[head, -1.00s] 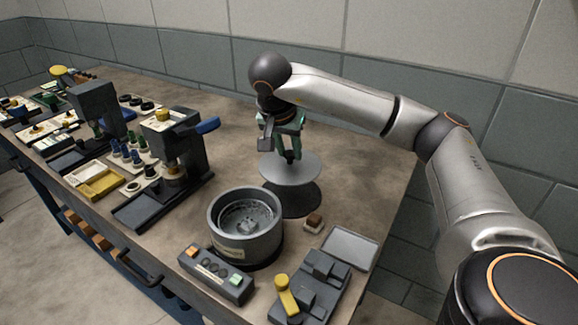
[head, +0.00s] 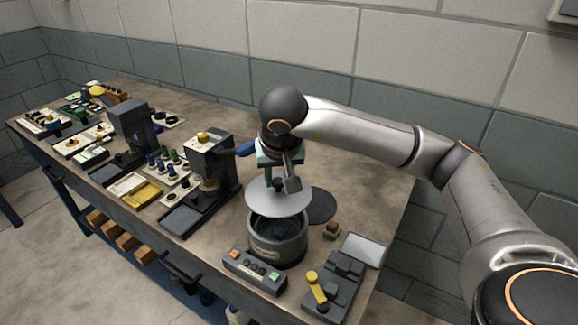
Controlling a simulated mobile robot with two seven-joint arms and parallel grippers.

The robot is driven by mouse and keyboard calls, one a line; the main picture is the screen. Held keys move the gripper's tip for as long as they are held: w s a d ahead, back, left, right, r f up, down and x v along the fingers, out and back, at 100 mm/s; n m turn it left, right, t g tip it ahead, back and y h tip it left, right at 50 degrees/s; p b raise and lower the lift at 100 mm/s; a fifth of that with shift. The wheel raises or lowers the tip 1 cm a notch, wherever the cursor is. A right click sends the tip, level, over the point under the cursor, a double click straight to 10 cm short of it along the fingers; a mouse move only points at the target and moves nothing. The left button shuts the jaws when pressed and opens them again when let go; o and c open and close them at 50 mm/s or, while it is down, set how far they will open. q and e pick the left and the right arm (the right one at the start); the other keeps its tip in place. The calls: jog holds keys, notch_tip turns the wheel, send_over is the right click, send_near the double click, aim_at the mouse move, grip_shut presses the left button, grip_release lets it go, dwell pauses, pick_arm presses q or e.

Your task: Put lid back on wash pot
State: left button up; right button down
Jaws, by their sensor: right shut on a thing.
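The wash pot (head: 277,249) is a dark grey round pot near the front of the bench, with its opening partly visible. The lid (head: 262,205) is a flat, light grey disc, slightly tilted in the picture. My right gripper (head: 280,186) is shut on the lid's top, at a grip that the fingers mostly hide. It holds the lid above the pot, covering the rear of the opening from this view. A gap shows at the front, so the lid looks raised off the rim. My left gripper is not in view.
A dark round patch (head: 321,207) lies on the bench right of the pot. A control box (head: 254,272) stands in front, and a unit with a yellow lever (head: 315,289) and a grey tray (head: 363,250) are at right. Presses (head: 210,170) stand left.

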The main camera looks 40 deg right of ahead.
aim_at(278, 196)
jog(key=shift+s+a+r, duration=0.15)
jog(key=shift+a, duration=0.25)
jog(key=shift+d+f+b, duration=0.1)
jog(key=shift+f+b, duration=1.75)
jog(key=shift+f, duration=0.85)
jog(key=shift+f+b, duration=0.5)
jog(key=shift+f, duration=0.05)
jog(key=shift+f+b, duration=0.15)
jog(key=shift+b, duration=0.45)
jog(key=shift+c, duration=0.2)
grip_release()
dwell(0.4)
